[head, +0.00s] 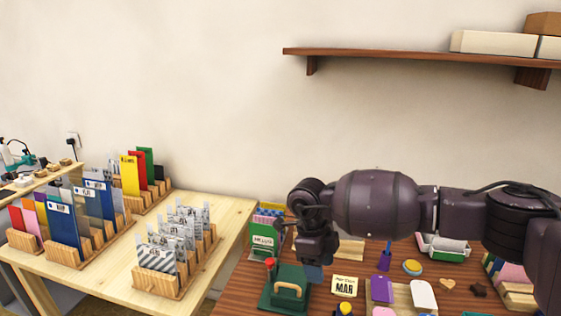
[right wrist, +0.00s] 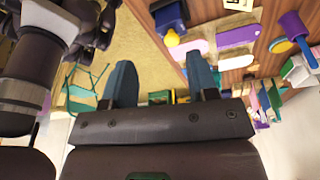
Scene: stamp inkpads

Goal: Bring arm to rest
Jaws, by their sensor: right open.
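My right arm reaches in from the right of the head view, stretched across above the dark wooden desk (head: 232,304). My right gripper (head: 314,272) hangs at its end, pointing down near the desk's left side, beside a green stamp press (head: 286,294). In the right wrist view its two blue fingers (right wrist: 161,80) stand apart with nothing between them.
A purple stamp (head: 385,258), a yellow-topped round pad (head: 412,268), a MAR card (head: 345,287) and a white tag (head: 423,296) lie below the arm. A pale table (head: 225,212) with wooden card racks (head: 160,282) stands left. A wall shelf (head: 420,57) is above.

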